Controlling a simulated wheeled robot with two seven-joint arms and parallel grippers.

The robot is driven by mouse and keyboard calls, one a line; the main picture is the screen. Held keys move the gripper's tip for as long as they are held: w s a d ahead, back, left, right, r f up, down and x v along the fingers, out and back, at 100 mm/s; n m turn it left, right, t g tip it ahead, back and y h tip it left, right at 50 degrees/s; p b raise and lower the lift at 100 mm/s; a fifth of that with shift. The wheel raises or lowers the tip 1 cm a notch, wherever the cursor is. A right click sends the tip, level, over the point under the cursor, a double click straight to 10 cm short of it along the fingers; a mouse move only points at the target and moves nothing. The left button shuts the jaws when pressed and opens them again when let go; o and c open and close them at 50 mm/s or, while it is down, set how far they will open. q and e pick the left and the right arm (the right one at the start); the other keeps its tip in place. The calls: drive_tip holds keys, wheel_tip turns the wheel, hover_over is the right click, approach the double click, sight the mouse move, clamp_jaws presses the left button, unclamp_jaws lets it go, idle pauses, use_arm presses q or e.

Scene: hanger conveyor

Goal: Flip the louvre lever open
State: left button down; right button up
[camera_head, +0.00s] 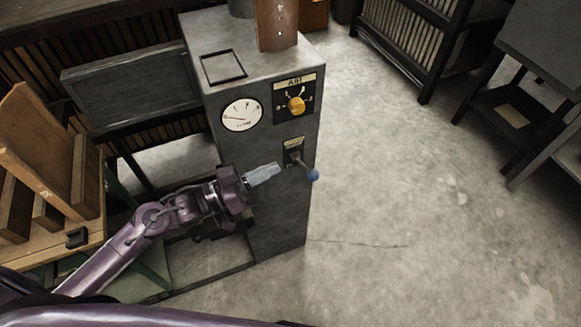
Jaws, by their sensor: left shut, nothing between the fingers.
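The louvre lever (306,167) sticks out of the front of a grey cabinet (275,215), to the lower right of the dials. It has a dark arm and a blue ball at its end, and it slants down to the right. A small yellowish label sits above its base. My left gripper (277,169) comes in from the left and is shut and empty. Its pale fingertips are just left of the lever and appear apart from it, though the exact depth gap is hard to tell. My right gripper is not in view.
The cabinet front also carries a round white gauge (242,115) and a yellow knob (297,105). A wooden rack (50,165) stands at the left. Dark shelving (425,40) and a dark table (545,45) stand at the upper right. The concrete floor right of the cabinet is clear.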

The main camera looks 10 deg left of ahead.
use_arm(q)
drive_tip(key=r+p, duration=0.1)
drive_tip(key=r, duration=0.1)
hover_over(305, 167)
drive_tip(key=s, duration=0.2)
drive_tip(key=shift+s+d+f, duration=0.1)
drive_tip(key=shift+s+f, duration=0.15)
drive_tip(key=shift+f, duration=0.5)
drive_tip(key=shift+s+a+f, duration=0.1)
drive_tip(key=shift+s+f, duration=0.15)
drive_tip(key=shift+f, duration=0.45)
drive_tip(key=shift+s+d+f, duration=0.1)
drive_tip(key=shift+s+f, duration=0.15)
drive_tip(key=shift+f, duration=0.5)
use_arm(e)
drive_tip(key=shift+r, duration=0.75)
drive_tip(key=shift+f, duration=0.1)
